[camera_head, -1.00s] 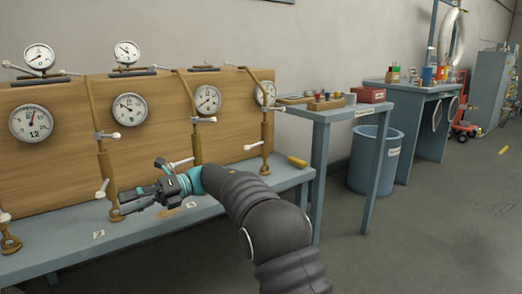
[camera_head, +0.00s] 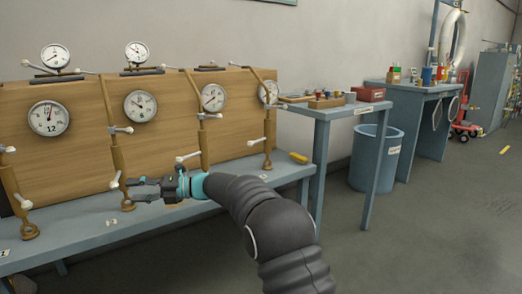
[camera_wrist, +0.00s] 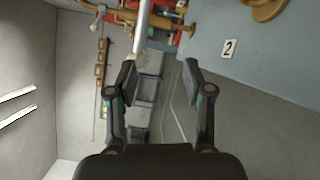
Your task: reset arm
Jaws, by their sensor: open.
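My gripper (camera_head: 140,188) is in front of the wooden board (camera_head: 80,150), above the blue-grey bench (camera_head: 75,231), beside a brown pipe (camera_head: 116,165) with white-tipped levers. In the wrist view my gripper (camera_wrist: 160,82) has its two fingers apart. A white lever or rod (camera_wrist: 141,28) shows beyond the left fingertip; I cannot tell whether they touch. I see nothing held between the fingers.
Several round gauges, such as one with a white face (camera_head: 48,118), are on the board. A side table (camera_head: 335,112) with small items and a blue bin (camera_head: 372,158) stand to the right.

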